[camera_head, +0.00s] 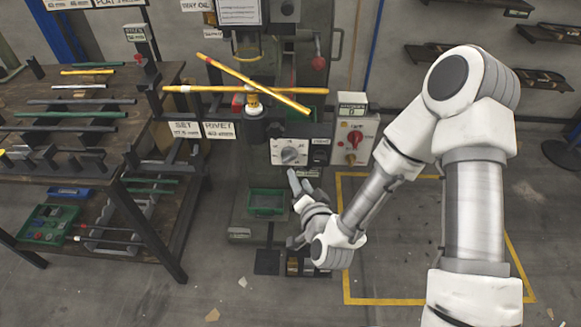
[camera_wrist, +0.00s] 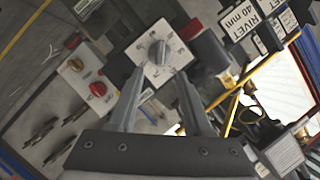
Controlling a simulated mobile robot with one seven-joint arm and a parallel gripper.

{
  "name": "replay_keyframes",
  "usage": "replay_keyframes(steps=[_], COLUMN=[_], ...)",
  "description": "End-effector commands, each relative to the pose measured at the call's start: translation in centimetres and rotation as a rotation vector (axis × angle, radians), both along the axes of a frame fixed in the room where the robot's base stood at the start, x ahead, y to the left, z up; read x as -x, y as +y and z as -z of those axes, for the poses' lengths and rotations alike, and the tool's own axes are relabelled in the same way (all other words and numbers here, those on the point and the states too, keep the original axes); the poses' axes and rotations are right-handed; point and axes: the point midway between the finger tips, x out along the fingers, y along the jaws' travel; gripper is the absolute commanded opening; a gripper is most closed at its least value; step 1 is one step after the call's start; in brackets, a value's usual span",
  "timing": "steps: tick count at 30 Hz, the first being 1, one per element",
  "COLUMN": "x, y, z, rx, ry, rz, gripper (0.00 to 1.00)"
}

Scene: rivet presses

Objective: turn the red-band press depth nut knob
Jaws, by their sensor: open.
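The press (camera_head: 248,60) stands at the centre of the head view, with a small patch of red beside its yellow-and-white spindle part (camera_head: 253,103). A grey dial knob (camera_head: 289,154) sits on a white marked plate on its front. The same dial knob (camera_wrist: 159,53) shows in the wrist view, beyond my fingertips and roughly between them. My gripper (camera_head: 300,179) is just below the dial in the head view. In the wrist view my gripper (camera_wrist: 160,75) is open, with nothing between the fingers. I cannot tell which part is the depth nut knob.
A control box (camera_head: 353,138) with a red knob (camera_head: 355,139) is right of the dial. Yellow handle bars (camera_head: 280,90) stick out above. A green tray (camera_head: 266,201) is below left of my gripper.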

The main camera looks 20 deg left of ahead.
Motion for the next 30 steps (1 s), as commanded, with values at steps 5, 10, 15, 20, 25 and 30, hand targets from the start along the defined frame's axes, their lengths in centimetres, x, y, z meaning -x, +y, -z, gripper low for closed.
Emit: replay_keyframes(steps=[5,10,15,20,25,30], x=[-3.1,-5.7,-7.5,-8.5,-8.7,-8.7], y=[1.8,3.3,4.4,4.9,5.0,5.0], z=[0.9,1.7,2.4,2.6,2.7,2.7], rx=[-0.001,-0.002,0.000,0.000,0.000,0.001], ry=[-0.001,-0.001,0.001,0.001,0.001,0.001], rz=[0.002,0.001,-0.001,-0.001,-0.001,0.000], gripper=[0.50,0.50,0.50,0.50,0.50,0.50])
